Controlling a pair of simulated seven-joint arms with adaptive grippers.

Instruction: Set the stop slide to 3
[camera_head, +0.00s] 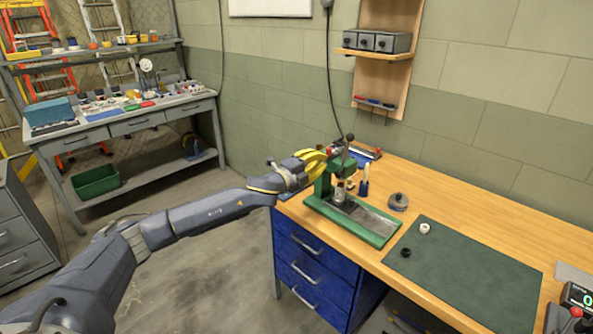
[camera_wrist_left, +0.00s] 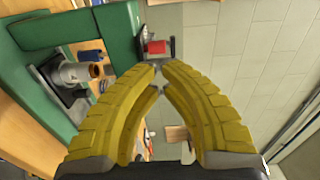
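A green bench press (camera_head: 377,232) stands on the wooden bench, with a metal ram and cup at its front. A small red block (camera_head: 331,150) shows near the top of the press; it also shows in the left wrist view (camera_wrist_left: 155,47), just beyond the fingertips. I cannot tell whether it is the stop slide, and no number scale is readable. My left gripper (camera_head: 326,155) is at the top of the press. In the left wrist view its yellow fingers (camera_wrist_left: 163,70) come together at the tips with nothing seen held; contact with the red block is unclear. My right gripper is out of view.
A dark green mat (camera_head: 465,270) lies on the bench, with a white ring (camera_head: 424,228) and a black ring (camera_head: 405,252). A grey round part (camera_head: 398,201) sits beside the press. A digital display (camera_head: 581,297) stands at the right edge. A wall rises behind.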

